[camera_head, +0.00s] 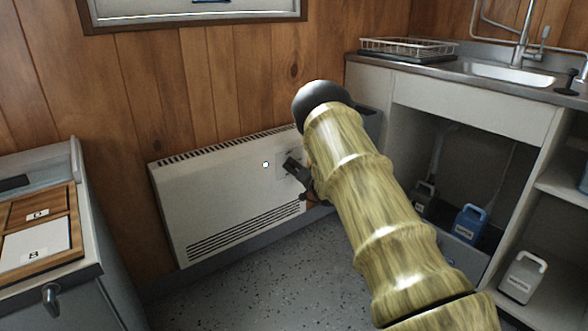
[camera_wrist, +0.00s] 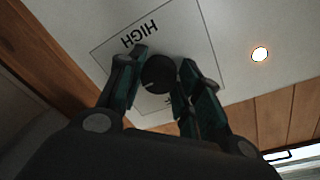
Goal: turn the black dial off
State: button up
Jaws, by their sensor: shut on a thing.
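The black dial (camera_wrist: 158,74) is on a printed plate on the front of the white wall heater (camera_head: 215,200). In the wrist view the fingers of my gripper (camera_wrist: 162,66) are on either side of the dial, shut on it. The word HIGH (camera_wrist: 140,33) reads tilted and upside down beside the dial; another mark is mostly hidden by a finger. A short pale line shows on the dial's lower left. A small lamp (camera_wrist: 260,54) on the heater glows; it also shows in the head view (camera_head: 265,165). There my gripper (camera_head: 292,170) and arm hide the dial.
A sink counter (camera_head: 475,78) with a dish rack (camera_head: 408,46) stands at the right, with several jugs (camera_head: 470,224) below it. A grey cabinet (camera_head: 75,290) with boards on top stands at the left. Speckled floor (camera_head: 250,285) is clear before the heater.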

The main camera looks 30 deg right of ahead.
jog(key=shift+n+p, duration=0.3)
jog(key=shift+p, duration=0.1)
jog(key=shift+d+r+n+p, duration=0.1)
jog(key=shift+n+p, duration=0.75)
jog(key=shift+n, duration=0.05)
jog(key=shift+d+f+n+t+y+p, duration=0.25)
jog(key=shift+n+p, duration=0.75)
jog(key=shift+n, duration=1.75)
jog(key=shift+a+r+n+t+y+p, duration=0.1)
jog(key=shift+n+y+p, duration=0.25)
jog(key=shift+n+p, duration=1.5)
jog(key=shift+d+f+n+t+y+p, duration=0.15)
jog(key=shift+n+y, duration=0.15)
jog(key=shift+n, duration=3.3)
jog(key=o, duration=1)
jog(key=shift+o, duration=0.2)
